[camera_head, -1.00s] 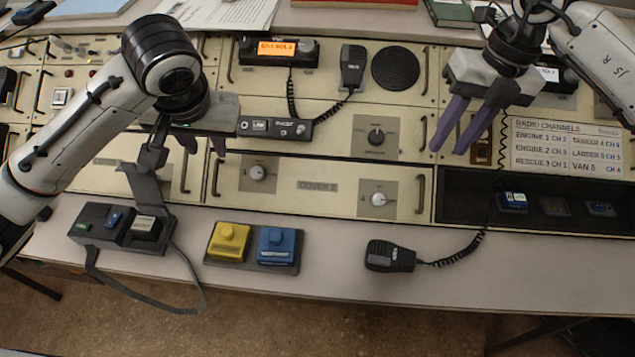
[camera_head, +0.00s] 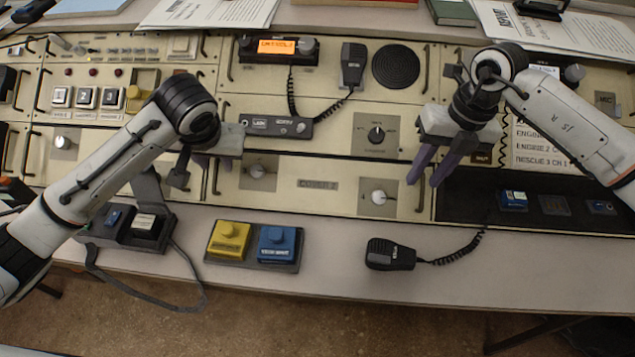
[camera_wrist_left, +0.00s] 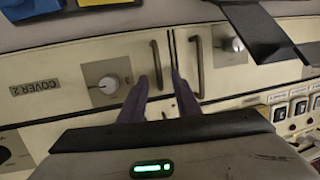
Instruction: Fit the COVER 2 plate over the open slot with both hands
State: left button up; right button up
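The COVER 2 plate (camera_head: 330,203) is a cream panel in the lower console row, with two knobs and an upright handle at each end. It also shows upside down in the left wrist view (camera_wrist_left: 70,70). My left gripper (camera_wrist_left: 160,80) is open, its dark fingertips on either side of the line of the plate's left handle (camera_wrist_left: 157,62); contact is unclear. In the head view the left arm partly hides it. My right gripper (camera_head: 424,184) is open, its purple fingertips near the plate's right handle (camera_head: 421,197). The open slot (camera_head: 470,205) is the dark recess right of the plate.
On the desk in front are a yellow and blue button box (camera_head: 250,262), a black switch box (camera_head: 105,238) with a strap, and a microphone (camera_head: 390,255) whose coiled cord runs towards the slot. Blue-topped parts (camera_head: 513,200) sit in the slot. The desk's right front is clear.

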jog(key=shift+f, duration=0.1)
pick_arm(q)
grip_shut()
pick_arm(e)
grip_shut()
pick_arm(q)
jog(key=shift+w, duration=0.1)
dwell(1.1)
